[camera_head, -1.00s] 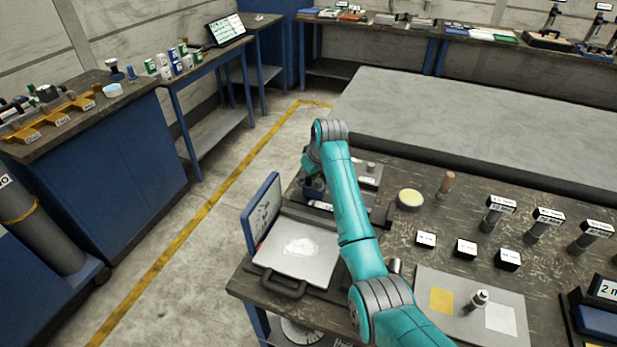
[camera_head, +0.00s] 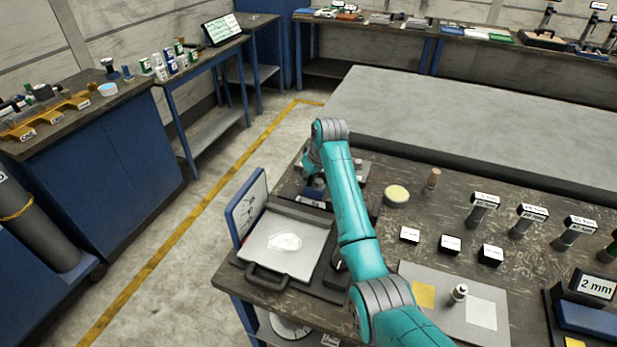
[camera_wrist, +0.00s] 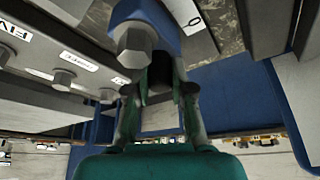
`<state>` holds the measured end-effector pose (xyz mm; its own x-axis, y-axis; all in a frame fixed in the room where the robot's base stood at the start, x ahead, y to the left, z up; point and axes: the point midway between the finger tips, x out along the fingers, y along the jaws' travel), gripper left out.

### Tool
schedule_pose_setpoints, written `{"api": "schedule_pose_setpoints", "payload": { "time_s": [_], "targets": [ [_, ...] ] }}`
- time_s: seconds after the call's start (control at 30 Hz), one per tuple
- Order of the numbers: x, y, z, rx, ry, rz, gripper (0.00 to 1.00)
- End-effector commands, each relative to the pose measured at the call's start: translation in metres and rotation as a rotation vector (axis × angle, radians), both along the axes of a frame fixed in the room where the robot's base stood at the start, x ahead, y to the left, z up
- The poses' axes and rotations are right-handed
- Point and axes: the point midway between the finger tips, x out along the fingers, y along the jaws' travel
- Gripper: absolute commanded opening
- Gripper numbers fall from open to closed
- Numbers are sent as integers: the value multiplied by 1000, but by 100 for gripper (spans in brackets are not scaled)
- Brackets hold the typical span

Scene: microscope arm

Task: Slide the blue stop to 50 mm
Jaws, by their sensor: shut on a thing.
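The blue stop (camera_wrist: 185,42) is at the top of the wrist view, with a grey hex-headed screw (camera_wrist: 134,45) in front of it. My gripper (camera_wrist: 158,85) reaches up to it, its green fingers close on either side. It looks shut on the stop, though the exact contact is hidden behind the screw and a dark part. In the head view, my gripper (camera_head: 312,178) is low over a grey fixture at the bench's far left, and my forearm hides part of it. The stop's position against any scale cannot be read.
A panel with a white pad (camera_head: 280,240) and an upright blue-framed board (camera_head: 247,208) stand left of my arm. A yellow-topped round pot (camera_head: 397,195), small labelled blocks (camera_head: 450,244) and several labelled posts are to the right. A white label (camera_wrist: 78,61) shows beside grey bolts.

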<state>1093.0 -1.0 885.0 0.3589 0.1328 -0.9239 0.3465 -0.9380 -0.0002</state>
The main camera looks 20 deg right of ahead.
Motion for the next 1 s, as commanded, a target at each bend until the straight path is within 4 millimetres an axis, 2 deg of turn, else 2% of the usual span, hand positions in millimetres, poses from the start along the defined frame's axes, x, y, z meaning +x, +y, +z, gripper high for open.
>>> {"api": "schedule_pose_setpoints", "payload": {
  "time_s": [0.3,0.33,0.4,0.43,0.77,0.87,1.0],
  "targets": [
    [0,1,0,0,1,1,0],
    [0,1,0,0,1,1,27],
    [0,1,0,0,1,1,44],
    [0,1,0,1,0,1,48],
    [-1,0,2,0,0,1,48],
    [-3,-1,9,0,-2,1,48],
    [-11,-4,30,0,-3,1,48]
  ]
}}
